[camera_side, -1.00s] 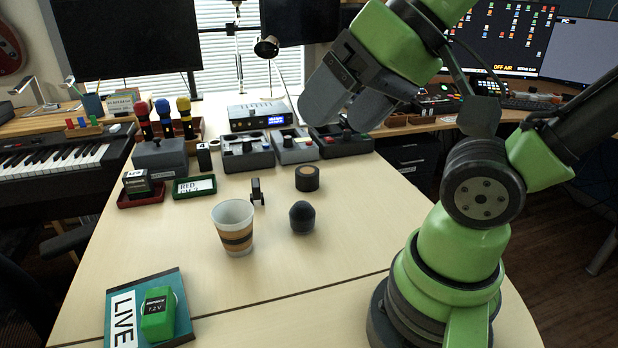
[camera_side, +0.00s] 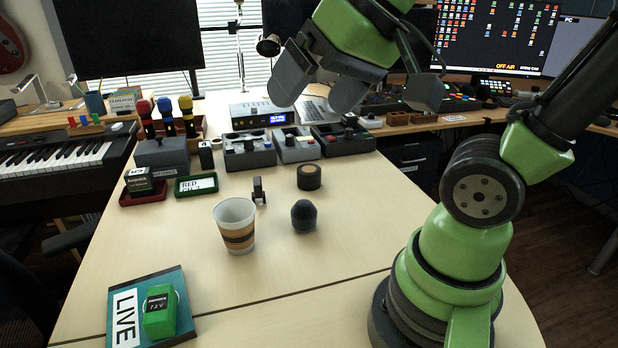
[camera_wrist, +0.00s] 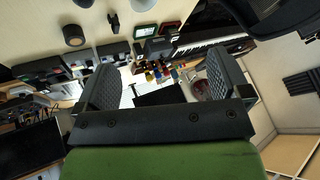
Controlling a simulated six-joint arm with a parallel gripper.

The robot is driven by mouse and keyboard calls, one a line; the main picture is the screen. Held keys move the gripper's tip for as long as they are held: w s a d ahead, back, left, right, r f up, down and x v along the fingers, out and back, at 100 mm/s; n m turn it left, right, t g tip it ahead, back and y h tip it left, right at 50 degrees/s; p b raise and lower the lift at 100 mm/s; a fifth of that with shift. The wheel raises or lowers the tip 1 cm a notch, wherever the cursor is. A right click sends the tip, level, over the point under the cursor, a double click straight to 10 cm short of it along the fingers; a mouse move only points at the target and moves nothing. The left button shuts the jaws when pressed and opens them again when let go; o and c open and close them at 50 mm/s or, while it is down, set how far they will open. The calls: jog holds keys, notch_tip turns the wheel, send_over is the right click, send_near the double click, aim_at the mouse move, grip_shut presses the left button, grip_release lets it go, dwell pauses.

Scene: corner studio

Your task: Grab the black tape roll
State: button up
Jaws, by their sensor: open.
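The black tape roll (camera_side: 309,178) lies flat on the light wood table, behind the dark rounded object, with a tan core showing on top. In the wrist view a dark roll with a pale centre, which looks like the tape roll (camera_wrist: 74,36), shows at the upper left. My gripper (camera_side: 318,100) is open and empty, held high above the back of the table. It is well above the tape roll and apart from it. Its two grey fingers also show in the wrist view (camera_wrist: 160,88), spread apart with nothing between them.
Near the tape roll are a dark rounded object (camera_side: 303,217), a small black upright item (camera_side: 259,191) and a paper cup (camera_side: 235,228).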

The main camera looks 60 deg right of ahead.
jog(key=w+d+f+h, duration=0.2)
jog(key=w+d+f, duration=0.1)
jog(key=w+d, duration=0.55)
jog(key=m+g+h, duration=0.1)
jog(key=m+g, duration=0.1)
jog(key=g, duration=0.1)
send_over(315, 172)
jog(key=s+a, duration=0.1)
jog(key=s, duration=0.1)
notch_tip(315, 172, down, 18)
jog(key=x, duration=0.4)
jog(key=shift+w+d+f, duration=0.15)
jog(key=shift+w+f, duration=0.15)
jog(key=shift+x, duration=2.8)
jog(key=shift+w+r, duration=0.1)
jog(key=c, duration=1)
